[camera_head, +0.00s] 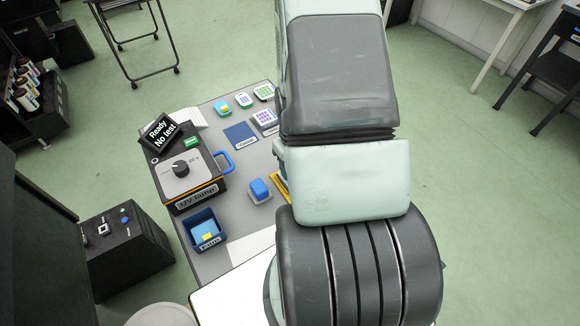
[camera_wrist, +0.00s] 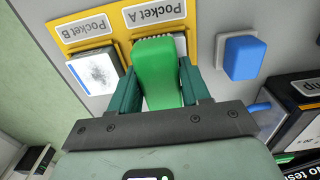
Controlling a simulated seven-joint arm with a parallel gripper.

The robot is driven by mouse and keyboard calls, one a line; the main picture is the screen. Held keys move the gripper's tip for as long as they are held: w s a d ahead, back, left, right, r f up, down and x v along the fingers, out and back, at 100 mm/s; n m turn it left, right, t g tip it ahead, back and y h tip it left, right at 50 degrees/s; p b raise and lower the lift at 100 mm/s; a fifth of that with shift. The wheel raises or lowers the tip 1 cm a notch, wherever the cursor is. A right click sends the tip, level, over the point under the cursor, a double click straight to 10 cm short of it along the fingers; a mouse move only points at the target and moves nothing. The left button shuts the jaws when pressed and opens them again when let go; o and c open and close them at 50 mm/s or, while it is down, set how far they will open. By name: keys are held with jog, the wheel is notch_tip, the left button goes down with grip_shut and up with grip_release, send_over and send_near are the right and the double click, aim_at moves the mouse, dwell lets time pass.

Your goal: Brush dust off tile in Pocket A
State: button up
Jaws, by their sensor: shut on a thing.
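My gripper (camera_wrist: 160,75) is shut on a green block-shaped tool (camera_wrist: 158,58), probably the brush, in the wrist view. The tool is over Pocket A of the yellow holder (camera_wrist: 123,32). It covers most of the Pocket A tile (camera_wrist: 181,44), of which only a pale, lined edge shows. I cannot tell whether the tool touches the tile. In Pocket B, to the left, a white tile (camera_wrist: 97,70) has a grey dusty smudge and a blue edge. In the head view my arm hides the gripper, the tool and most of the yellow holder (camera_head: 281,187).
A blue block (camera_wrist: 244,57) on a pale base stands right of the holder. The UV lamp box (camera_head: 185,175) with its blue handle is beyond it. Several patterned tiles and a blue mat (camera_head: 240,134) lie farther back.

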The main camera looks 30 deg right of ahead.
jog(key=shift+d+f, duration=0.15)
jog(key=shift+d, duration=1.25)
jog(key=shift+a, duration=3.4)
jog(key=shift+c, duration=0.4)
jog(key=shift+w, duration=0.25)
jog(key=shift+d, duration=3.4)
jog(key=shift+a+f, duration=0.15)
jog(key=shift+a, duration=3.3)
jog(key=shift+r, duration=0.2)
